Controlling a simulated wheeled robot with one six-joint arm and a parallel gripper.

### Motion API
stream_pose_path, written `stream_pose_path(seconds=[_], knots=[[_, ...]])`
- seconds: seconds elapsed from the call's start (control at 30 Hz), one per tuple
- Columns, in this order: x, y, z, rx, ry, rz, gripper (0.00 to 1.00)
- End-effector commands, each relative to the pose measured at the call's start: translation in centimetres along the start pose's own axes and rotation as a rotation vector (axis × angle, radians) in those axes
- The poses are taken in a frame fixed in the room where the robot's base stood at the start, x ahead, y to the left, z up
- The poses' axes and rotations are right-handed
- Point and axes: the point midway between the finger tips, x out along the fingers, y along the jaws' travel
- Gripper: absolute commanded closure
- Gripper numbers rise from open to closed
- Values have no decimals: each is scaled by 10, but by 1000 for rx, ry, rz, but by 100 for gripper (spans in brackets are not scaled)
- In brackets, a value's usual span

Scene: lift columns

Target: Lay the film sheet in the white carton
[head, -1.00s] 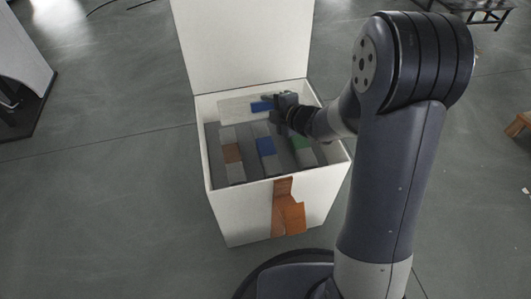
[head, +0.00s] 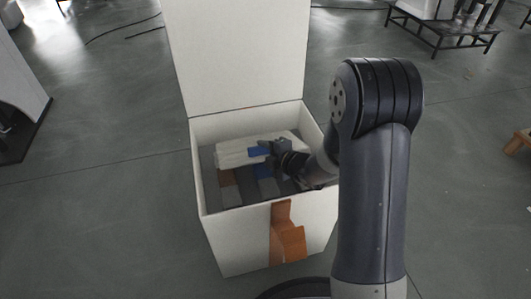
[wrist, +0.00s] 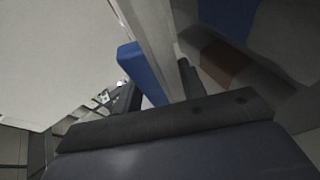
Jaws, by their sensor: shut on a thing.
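The white carton (head: 229,243) stands on the floor with its tall lid (head: 238,60) raised at the back. My gripper (head: 268,149) is inside the carton opening, shut on the blue tab (head: 257,152) of a pale, folded-looking film sheet (head: 230,155). The sheet spans the rear part of the opening, below the rim. In the wrist view the blue tab (wrist: 142,72) and the sheet's pale edge (wrist: 150,35) lie between my fingers. I cannot tell whether the sheet touches the contents below.
Grey items with a brown band (head: 226,178) and a blue band (head: 264,172) fill the carton under the sheet. An orange strap (head: 287,240) hangs on the carton's front.

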Motion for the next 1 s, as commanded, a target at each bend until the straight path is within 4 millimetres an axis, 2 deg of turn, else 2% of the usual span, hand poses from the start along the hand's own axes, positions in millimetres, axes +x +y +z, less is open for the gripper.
stream_pose_path(seconds=[0.57, 0.6, 0.83, 1.0], knots=[[5, -10, 2, -1, 0, 0, 98], [5, -10, 2, -1, 0, 0, 59], [5, -10, 2, 0, 0, 0, 40], [5, -10, 2, 0, 0, 0, 39]])
